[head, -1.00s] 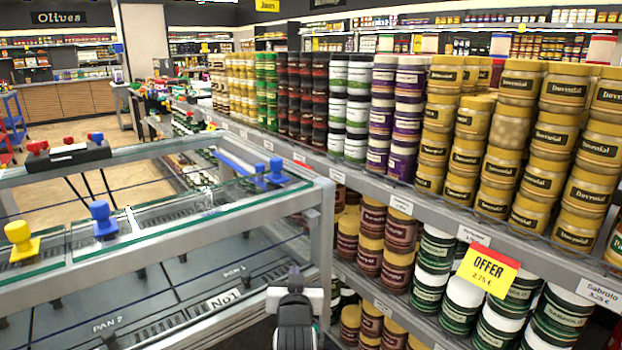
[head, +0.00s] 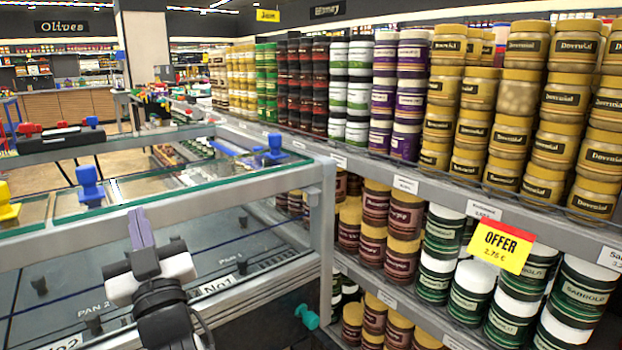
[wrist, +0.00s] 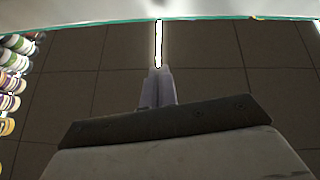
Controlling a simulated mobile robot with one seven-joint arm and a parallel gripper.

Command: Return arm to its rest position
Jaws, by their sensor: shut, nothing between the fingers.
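My gripper (head: 141,228) is at the lower left of the head view, in front of the glass-topped display counter (head: 322,225). Its narrow grey fingers point up and away from me, shut together with nothing between them. In the wrist view the closed fingers (wrist: 157,88) point over dark floor tiles, toward a glass edge (wrist: 230,17) at the top. My arm enters the head view from the bottom, below the gripper.
Shelves of stacked jars (head: 480,110) run along the right. A yellow and red offer sign (head: 502,246) sticks out from the shelf. Blue knobs (head: 91,186) and a yellow knob (head: 8,203) stand on the counter's glass top. A teal knob (head: 307,317) sits low near the counter's corner.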

